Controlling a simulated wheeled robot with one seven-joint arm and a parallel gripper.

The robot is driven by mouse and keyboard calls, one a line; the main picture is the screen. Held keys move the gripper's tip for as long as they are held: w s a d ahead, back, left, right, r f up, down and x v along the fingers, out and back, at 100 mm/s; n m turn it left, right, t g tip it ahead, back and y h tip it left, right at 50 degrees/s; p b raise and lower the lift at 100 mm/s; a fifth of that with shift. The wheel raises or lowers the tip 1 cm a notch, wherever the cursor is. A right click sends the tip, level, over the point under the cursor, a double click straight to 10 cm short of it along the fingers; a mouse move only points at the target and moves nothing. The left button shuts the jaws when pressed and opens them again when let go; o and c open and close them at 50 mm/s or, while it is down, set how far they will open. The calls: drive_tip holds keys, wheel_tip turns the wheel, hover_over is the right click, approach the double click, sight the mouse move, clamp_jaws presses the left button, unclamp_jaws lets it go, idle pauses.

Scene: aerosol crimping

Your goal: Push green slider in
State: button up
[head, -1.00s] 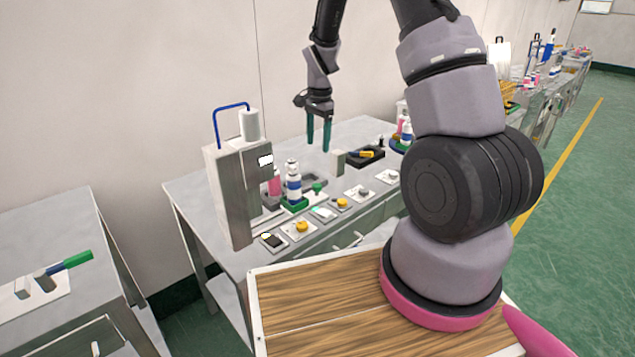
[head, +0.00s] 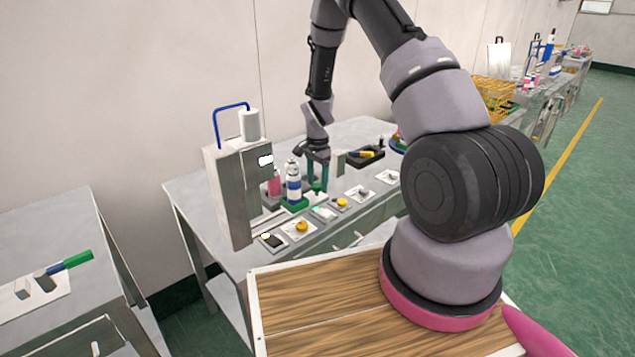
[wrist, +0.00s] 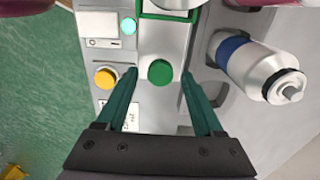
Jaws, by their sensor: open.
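The green slider's round knob (wrist: 160,71) shows in the wrist view between the fingertips of my open gripper (wrist: 158,82). The knob also shows in the head view (head: 317,187), just under my gripper (head: 318,178). The slider's green holder (head: 294,206) stands at the crimping machine (head: 236,190), with a white and blue can (head: 293,182) upright in it. In the wrist view a green edge of the holder (wrist: 165,14) shows at the top. My fingers are either side of the knob; I cannot tell if they touch it.
A silver can with a blue band (wrist: 250,65) is right of my gripper in the wrist view. A black tray (head: 365,157) lies further right on the table.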

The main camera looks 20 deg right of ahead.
drive_tip(key=shift+f, duration=0.1)
clamp_jaws()
idle(1.4)
